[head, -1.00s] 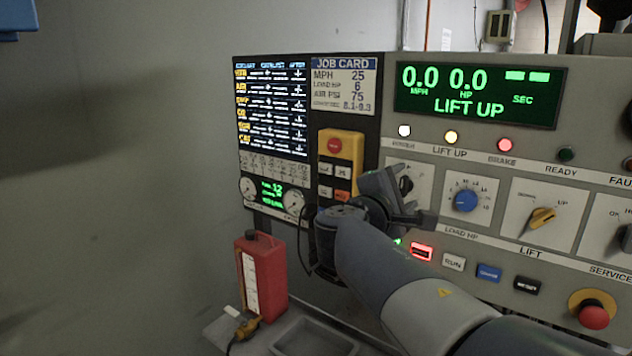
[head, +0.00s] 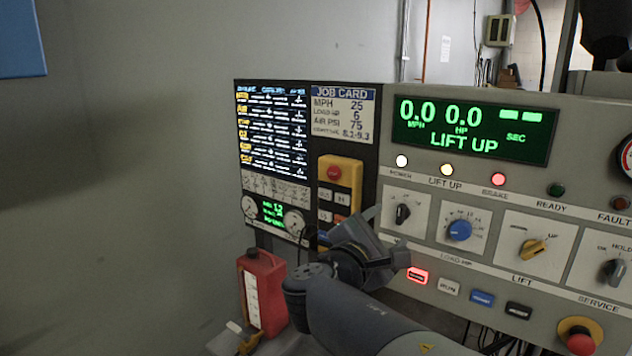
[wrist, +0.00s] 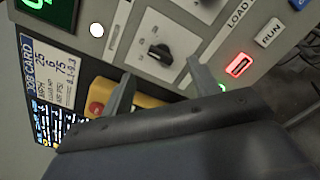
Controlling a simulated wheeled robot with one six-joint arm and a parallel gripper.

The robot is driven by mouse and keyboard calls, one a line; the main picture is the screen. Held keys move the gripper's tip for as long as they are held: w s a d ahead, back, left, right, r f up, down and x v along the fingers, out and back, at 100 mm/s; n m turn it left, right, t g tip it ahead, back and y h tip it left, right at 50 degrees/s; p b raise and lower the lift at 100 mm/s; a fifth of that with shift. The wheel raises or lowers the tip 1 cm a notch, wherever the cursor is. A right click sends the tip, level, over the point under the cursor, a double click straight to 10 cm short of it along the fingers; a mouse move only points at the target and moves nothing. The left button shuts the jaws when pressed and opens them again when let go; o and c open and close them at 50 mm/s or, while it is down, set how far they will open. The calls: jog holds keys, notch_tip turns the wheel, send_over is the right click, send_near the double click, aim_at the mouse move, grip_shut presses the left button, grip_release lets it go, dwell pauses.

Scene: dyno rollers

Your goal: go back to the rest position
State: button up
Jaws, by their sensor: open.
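My gripper (head: 385,238) is in front of the lower left part of the grey control panel (head: 480,185) in the head view, with my arm reaching in from the bottom right. In the wrist view my gripper's two fingers (wrist: 160,88) stand apart with nothing between them. A black power knob (head: 403,214) lies beyond the fingertips, and it also shows in the wrist view (wrist: 160,54). The fingers look clear of it. My gripper and arm hide part of the panel's lower left edge and the bottom of the yellow pendant (head: 343,176).
A red lit button (head: 417,275) is close to the right of my gripper. A blue knob (head: 459,230), a yellow lift knob (head: 534,248) and a red emergency stop (head: 580,338) lie further right. A red bottle (head: 262,288) stands below left. The left wall side is open.

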jog(key=shift+v, duration=2.25)
jog(key=shift+d, duration=0.1)
